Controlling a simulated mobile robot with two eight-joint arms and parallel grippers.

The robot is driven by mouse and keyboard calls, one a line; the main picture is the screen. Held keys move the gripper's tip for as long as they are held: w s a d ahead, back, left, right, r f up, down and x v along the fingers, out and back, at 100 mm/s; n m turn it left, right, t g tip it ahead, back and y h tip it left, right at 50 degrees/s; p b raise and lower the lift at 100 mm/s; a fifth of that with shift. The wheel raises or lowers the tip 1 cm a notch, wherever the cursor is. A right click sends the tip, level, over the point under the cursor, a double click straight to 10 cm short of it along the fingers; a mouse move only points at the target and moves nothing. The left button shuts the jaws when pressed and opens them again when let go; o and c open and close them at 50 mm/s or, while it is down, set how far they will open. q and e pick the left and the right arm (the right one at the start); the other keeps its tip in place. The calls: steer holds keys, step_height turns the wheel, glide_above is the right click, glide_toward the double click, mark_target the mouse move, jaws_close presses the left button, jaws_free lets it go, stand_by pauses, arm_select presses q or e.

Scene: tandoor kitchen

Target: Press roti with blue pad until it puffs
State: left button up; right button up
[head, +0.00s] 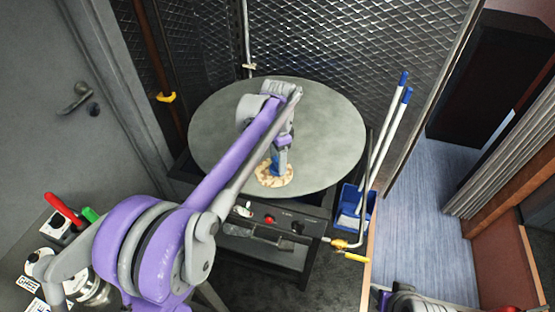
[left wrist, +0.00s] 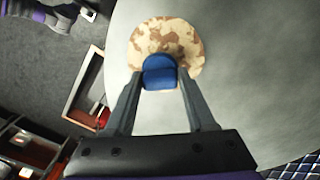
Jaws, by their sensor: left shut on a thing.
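The roti (head: 270,181) is a round, brown-speckled flatbread lying flat on the grey round griddle (head: 325,125), near its front edge. My left gripper (head: 280,158) reaches down over it and is shut on the blue pad (head: 275,166). In the left wrist view the blue pad (left wrist: 159,58) sits between the two fingers (left wrist: 160,85) and covers part of the roti (left wrist: 165,33). The pad is at or just above the roti; I cannot tell firm contact. The roti looks flat, with no clear puff. Part of my right arm (head: 420,302) shows at the bottom edge; its fingers are not clear.
The griddle sits on a dark stand with knobs (head: 269,219) at the front. A blue bin (head: 352,212) with blue-ended poles stands to its right. Mesh walls (head: 330,50) close off the back. Bottles and labelled containers (head: 70,225) stand at lower left.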

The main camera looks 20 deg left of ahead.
arm_select(q)
steer(key=shift+f, duration=0.25)
arm_select(e)
steer(key=shift+f, duration=0.15)
arm_select(q)
jaws_close()
steer(key=shift+f, duration=0.15)
arm_select(e)
steer(key=shift+f, duration=0.1)
arm_select(q)
steer(key=shift+f, duration=0.1)
arm_select(e)
steer(key=shift+s, duration=0.1)
stand_by(0.5)
arm_select(q)
steer(key=shift+r+p, duration=1.85)
steer(key=shift+r, duration=1.7)
arm_select(e)
steer(key=r, duration=0.1)
steer(key=w+r, duration=0.1)
steer(key=r, duration=0.3)
steer(key=shift+w, duration=0.35)
arm_select(q)
steer(key=shift+s+f, duration=0.1)
arm_select(e)
steer(key=shift+s, duration=0.15)
